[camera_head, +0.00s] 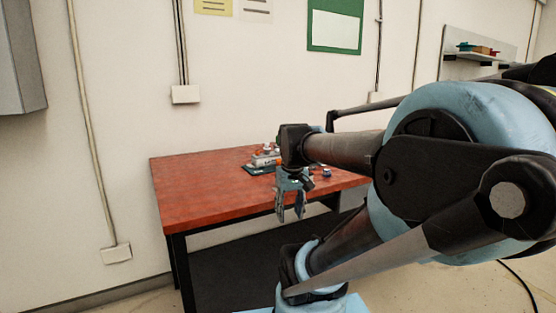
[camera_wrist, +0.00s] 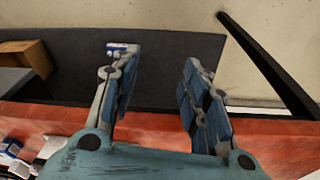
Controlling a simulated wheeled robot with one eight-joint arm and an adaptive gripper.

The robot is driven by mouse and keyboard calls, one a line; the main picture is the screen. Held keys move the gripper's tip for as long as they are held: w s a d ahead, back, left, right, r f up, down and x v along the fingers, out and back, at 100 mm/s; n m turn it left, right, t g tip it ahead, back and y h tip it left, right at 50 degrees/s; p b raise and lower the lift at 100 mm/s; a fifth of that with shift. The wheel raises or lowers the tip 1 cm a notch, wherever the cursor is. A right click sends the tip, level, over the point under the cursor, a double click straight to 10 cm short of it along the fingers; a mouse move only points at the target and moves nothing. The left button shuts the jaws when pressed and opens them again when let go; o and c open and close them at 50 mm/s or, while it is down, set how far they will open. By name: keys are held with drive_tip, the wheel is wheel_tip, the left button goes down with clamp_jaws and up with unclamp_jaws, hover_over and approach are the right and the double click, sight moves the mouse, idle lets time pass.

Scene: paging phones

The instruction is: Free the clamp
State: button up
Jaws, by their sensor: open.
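My gripper (camera_head: 291,208) hangs fingers-down at the front edge of the red table, open. In the wrist view its two blue fingers (camera_wrist: 155,75) are spread apart with nothing between them. No clamp can be made out for certain. A cluster of small items (camera_head: 264,160), white, orange and dark, sits on the tabletop behind my gripper, partly hidden by my arm. A small blue and white item (camera_head: 327,173) lies to its right. White and blue items (camera_wrist: 12,158) show at the lower left of the wrist view, too cropped to name.
The red table (camera_head: 205,195) has bare top at left. Its dark lower shelf (camera_wrist: 165,75) lies below the fingers, with a brown box (camera_wrist: 27,56) at left in the wrist view. A dark bar (camera_wrist: 265,62) stands at right. The wall is behind the table.

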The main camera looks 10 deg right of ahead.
drive_tip(key=w+r+n, duration=0.1)
drive_tip(key=w+r, duration=0.8)
wheel_tip(320, 180, up, 15)
drive_tip(key=n+g, duration=0.2)
drive_tip(key=n, duration=0.2)
hover_over(279, 163)
drive_tip(key=w, duration=0.1)
drive_tip(key=f, duration=1.7)
drive_tip(key=shift+w+f, duration=0.2)
drive_tip(key=shift+f, duration=0.1)
clamp_jaws()
